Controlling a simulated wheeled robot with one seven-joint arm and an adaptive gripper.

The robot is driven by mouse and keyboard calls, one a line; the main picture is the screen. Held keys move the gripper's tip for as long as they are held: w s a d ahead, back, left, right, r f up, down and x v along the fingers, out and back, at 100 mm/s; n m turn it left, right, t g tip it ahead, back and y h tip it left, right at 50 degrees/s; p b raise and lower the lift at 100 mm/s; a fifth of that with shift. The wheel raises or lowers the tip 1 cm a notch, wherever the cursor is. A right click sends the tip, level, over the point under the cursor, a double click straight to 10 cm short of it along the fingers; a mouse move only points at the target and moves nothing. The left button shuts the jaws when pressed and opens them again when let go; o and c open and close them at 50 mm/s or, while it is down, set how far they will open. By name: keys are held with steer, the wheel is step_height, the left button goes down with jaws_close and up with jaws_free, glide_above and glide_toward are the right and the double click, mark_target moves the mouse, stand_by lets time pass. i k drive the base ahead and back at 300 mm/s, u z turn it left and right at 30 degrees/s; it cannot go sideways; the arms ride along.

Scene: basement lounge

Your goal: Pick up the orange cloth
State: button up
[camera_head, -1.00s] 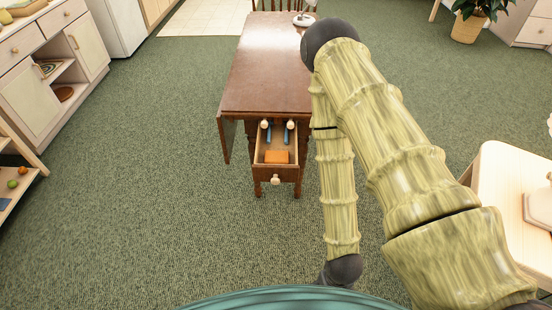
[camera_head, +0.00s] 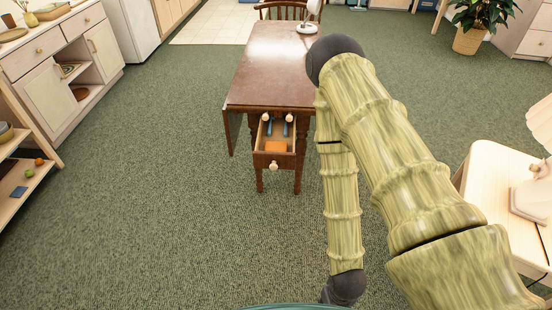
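The orange cloth (camera_head: 276,146) lies in the open drawer (camera_head: 273,161) of the brown wooden table (camera_head: 272,75). It is near the drawer's front, and the drawer front hides its lower edge. Two blue-handled things with pale round ends (camera_head: 278,126) lie behind it in the drawer. My arm crosses the right of the view, folded, to the right of the drawer and apart from it. My gripper is not in view.
A pale side table (camera_head: 492,170) with a lamp (camera_head: 534,190) stands at the right. A white cabinet (camera_head: 47,97) and a shelf (camera_head: 27,168) line the left. A chair (camera_head: 275,10) stands behind the table. The green carpet before the drawer is clear.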

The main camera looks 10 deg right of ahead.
mark_target(270, 146)
steer(key=u, duration=1.5)
steer(key=i, duration=1.15)
steer(key=z, duration=0.8)
